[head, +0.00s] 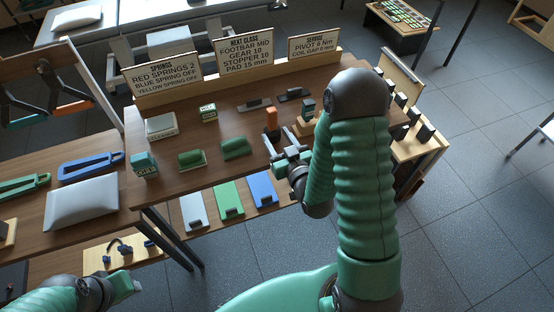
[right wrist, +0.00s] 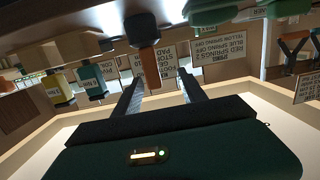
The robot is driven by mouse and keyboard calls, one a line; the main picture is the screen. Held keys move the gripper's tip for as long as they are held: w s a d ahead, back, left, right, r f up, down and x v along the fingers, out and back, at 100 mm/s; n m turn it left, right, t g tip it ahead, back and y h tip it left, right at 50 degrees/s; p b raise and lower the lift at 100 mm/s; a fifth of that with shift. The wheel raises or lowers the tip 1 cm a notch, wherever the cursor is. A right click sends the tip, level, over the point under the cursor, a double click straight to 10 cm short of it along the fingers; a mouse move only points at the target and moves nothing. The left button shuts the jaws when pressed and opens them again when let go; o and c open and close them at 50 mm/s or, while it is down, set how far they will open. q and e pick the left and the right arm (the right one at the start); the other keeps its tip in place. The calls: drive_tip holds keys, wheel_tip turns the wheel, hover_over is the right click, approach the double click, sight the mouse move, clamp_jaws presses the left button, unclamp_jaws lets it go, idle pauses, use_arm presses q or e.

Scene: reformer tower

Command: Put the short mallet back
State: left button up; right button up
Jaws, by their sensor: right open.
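The short mallet, with an orange handle (head: 271,117) and a dark head, stands on the wooden table near its front right part. In the right wrist view, which is upside down, its handle (right wrist: 151,68) points away from the dark head. My right gripper (head: 279,152) is open just in front of the mallet. In the right wrist view its two fingers (right wrist: 158,82) lie either side of the handle's line, with no visible contact. My left gripper (head: 122,289) is at the lower left, away from the mallet; its jaws are unclear.
Green blocks (head: 191,158), a white box (head: 162,126) and a teal box (head: 144,166) stand on the table. A wooden block (head: 305,125) is right of the mallet. Signs (head: 245,52) line the back. Coloured boards (head: 229,200) lie below the front edge. A side shelf (head: 420,145) is at right.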

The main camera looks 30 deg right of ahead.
drive_tip(key=a+f+g, duration=0.1)
drive_tip(key=a+f+n+g+y, duration=0.1)
drive_tip(key=a, duration=0.1)
drive_tip(key=a+f+g+y, duration=0.1)
drive_tip(key=g, duration=0.1)
drive_tip(key=shift+a, duration=0.3)
drive_tip(key=s+a+g, duration=0.4)
drive_tip(key=s, duration=0.3)
drive_tip(key=s+a+n+g+y, duration=0.1)
drive_tip(key=s+a+g, duration=0.3)
drive_tip(key=s, duration=0.4)
drive_tip(key=shift+s+g, duration=0.3)
drive_tip(key=shift+g, duration=0.5)
